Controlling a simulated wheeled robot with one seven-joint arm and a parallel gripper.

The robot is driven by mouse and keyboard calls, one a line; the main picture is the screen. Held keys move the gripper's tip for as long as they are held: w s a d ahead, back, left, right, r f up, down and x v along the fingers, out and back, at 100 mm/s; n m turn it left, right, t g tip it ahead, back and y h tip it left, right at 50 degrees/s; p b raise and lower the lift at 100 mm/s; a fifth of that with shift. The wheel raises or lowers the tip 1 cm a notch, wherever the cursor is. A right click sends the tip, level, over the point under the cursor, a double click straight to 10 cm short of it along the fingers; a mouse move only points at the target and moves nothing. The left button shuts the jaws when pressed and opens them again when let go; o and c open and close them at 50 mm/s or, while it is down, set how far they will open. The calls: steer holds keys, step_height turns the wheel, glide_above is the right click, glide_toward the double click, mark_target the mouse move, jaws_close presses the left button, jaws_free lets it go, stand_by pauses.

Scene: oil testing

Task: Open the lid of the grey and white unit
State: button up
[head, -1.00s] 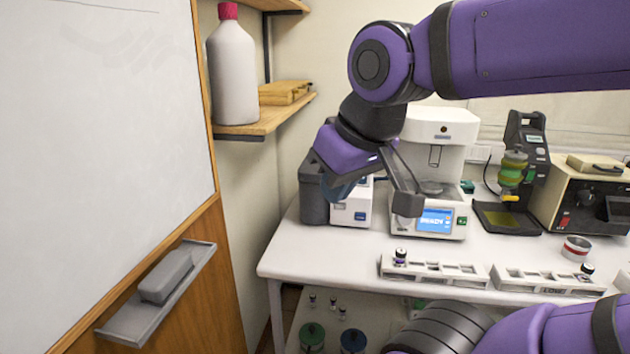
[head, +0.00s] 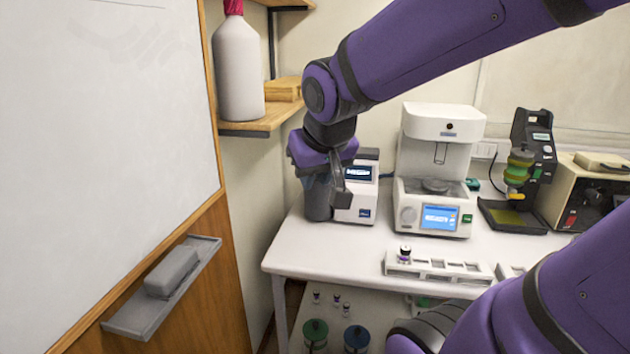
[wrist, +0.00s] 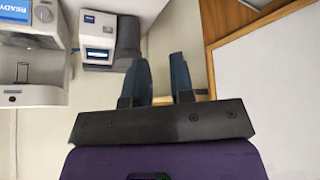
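The grey and white unit (head: 357,202) stands at the back left of the white bench. Its white body has a small dark display, and its dark grey part (head: 317,205) is on the left, partly behind my gripper. It also shows in the wrist view (wrist: 97,38), at the upper left, with the grey part (wrist: 128,40) beside the white body. No raised lid shows. My gripper (wrist: 161,77) is open and empty, its two dark fingers apart. In the head view my gripper overlaps the unit's grey part; whether it touches cannot be told.
A white instrument (head: 437,170) with a lit blue screen stands right of the unit. A white vial rack (head: 440,268) lies in front of it. A wooden shelf (head: 262,122) with a large bottle (head: 238,70) is on the left wall, above the bench. The front left bench top is clear.

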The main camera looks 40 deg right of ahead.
steer(key=w+d+f+m, duration=0.3)
steer(key=w+d+f, duration=0.3)
steer(key=w+f, duration=0.3)
steer(key=m+t, duration=1.1)
steer(key=m, duration=0.4)
glide_toward(316, 180)
steer(key=shift+y, duration=0.4)
steer(key=w, duration=0.3)
steer(key=w+d, duration=0.1)
steer(key=w, duration=0.3)
steer(key=w+f, duration=0.1)
steer(key=w, duration=0.2)
steer(key=shift+w+d+f, duration=0.1)
steer(key=shift+w+d, duration=0.05)
steer(key=shift+w, duration=0.1)
jaws_close()
